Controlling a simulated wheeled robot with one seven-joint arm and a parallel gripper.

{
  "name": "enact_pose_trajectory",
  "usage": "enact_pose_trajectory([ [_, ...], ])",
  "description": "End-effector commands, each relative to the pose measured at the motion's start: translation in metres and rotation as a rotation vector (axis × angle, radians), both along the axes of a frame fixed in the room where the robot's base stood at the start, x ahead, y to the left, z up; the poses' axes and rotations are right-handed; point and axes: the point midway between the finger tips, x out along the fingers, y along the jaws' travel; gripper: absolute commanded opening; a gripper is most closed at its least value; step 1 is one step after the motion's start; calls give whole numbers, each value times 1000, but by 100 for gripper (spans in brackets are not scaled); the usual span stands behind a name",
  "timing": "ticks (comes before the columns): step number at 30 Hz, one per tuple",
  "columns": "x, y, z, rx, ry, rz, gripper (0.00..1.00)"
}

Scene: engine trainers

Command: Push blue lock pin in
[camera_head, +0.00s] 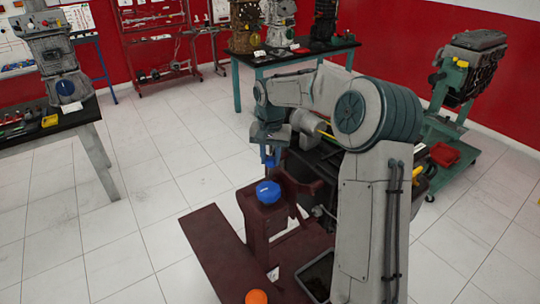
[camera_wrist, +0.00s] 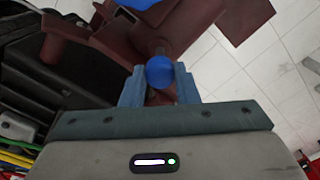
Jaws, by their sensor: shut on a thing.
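The blue lock pin has a round blue knob (camera_wrist: 160,72) in the wrist view, with a dark shaft running from it toward the maroon engine stand (camera_wrist: 200,15). My gripper (camera_wrist: 159,80) has its two blue-grey fingers on either side of the knob and is shut on it. A bit of blue shows at the fingertips there, too small to tell finger from knob. How deep the pin sits in its hole is hidden.
A larger blue knob (camera_head: 268,192) tops the stand's post near my gripper. An orange knob (camera_head: 256,297) is at the front. A dark tray (camera_head: 318,272) lies low beside the stand. Tables with engines stand left and behind. Tiled floor (camera_head: 130,250) at left is clear.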

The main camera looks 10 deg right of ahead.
Motion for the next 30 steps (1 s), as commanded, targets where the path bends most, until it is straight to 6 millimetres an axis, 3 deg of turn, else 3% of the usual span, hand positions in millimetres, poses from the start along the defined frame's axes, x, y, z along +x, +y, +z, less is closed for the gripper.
enact_pose_trajectory([
  [1, -1, 0, -13, -2, 3, 3, 0],
  [6, 0, 0, -33, 0, 2, 2, 0],
  [15, -1, 0, -35, 0, 6, 2, 0],
  [16, -1, 0, -35, 0, 6, 2, 30],
  [18, -1, 0, -35, 0, 6, 1, 50],
  [30, 0, 0, -24, 1, 1, 0, 50],
])
